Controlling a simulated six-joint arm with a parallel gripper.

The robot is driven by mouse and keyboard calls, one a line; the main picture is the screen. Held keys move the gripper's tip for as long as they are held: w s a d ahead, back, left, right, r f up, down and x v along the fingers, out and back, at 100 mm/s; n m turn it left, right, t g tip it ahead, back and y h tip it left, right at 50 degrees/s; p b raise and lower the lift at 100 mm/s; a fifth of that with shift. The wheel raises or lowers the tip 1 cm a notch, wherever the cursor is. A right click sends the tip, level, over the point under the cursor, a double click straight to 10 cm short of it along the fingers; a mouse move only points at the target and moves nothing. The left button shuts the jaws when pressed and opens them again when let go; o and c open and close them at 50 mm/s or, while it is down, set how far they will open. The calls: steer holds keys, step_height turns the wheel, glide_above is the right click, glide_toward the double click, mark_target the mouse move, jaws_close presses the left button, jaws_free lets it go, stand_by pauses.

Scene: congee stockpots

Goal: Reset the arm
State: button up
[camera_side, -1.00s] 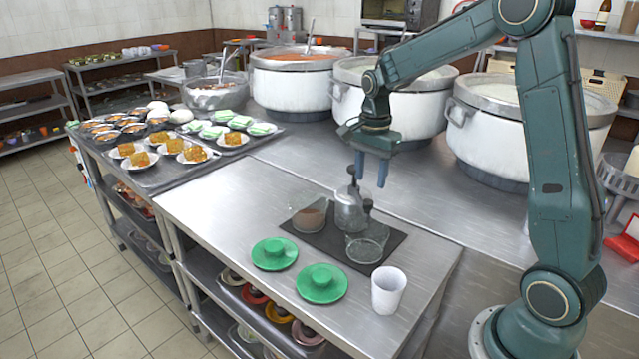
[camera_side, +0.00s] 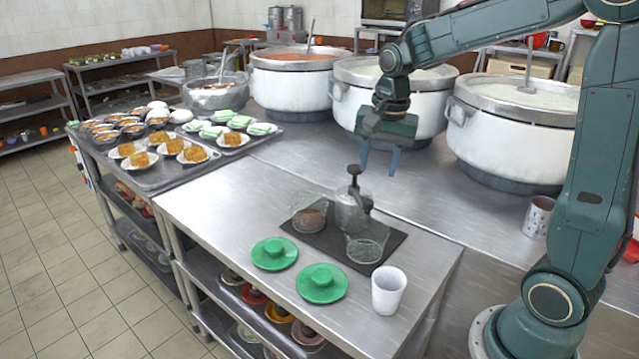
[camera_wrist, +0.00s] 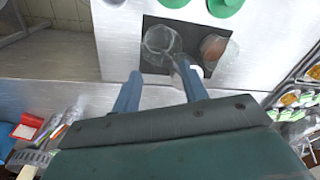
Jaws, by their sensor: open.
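My gripper (camera_side: 379,164) is open and empty in the side view. It hangs in the air above the steel counter, in front of the white stockpots and up and to the right of the glass pump bottle (camera_side: 351,205). In the wrist view my gripper (camera_wrist: 158,92) shows its two blue fingers apart with nothing between them. Beyond them lies the dark mat (camera_wrist: 155,66) with a clear glass vessel (camera_wrist: 160,42) and a brown bowl (camera_wrist: 213,47). The pump bottle's dark top stands upright in the side view.
Two green saucers (camera_side: 270,264) and a white cup (camera_side: 388,300) stand near the counter's front. Large stockpots (camera_side: 290,90) line the back. A tray of small dishes (camera_side: 172,176) is at left. A metal cup (camera_side: 538,222) stands beside my arm. Bare counter lies below my gripper.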

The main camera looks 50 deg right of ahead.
steer(key=s+a+r+n+t, duration=0.2)
steer(key=s+a+n, duration=0.2)
steer(key=s, duration=0.5)
steer(key=s+a+r+n+t, duration=0.2)
steer(key=s+a+n, duration=0.3)
steer(key=s+n, duration=0.3)
steer(key=shift+s+a+r+n, duration=0.2)
steer(key=shift+s+n, duration=0.15)
steer(key=shift+n, duration=0.45)
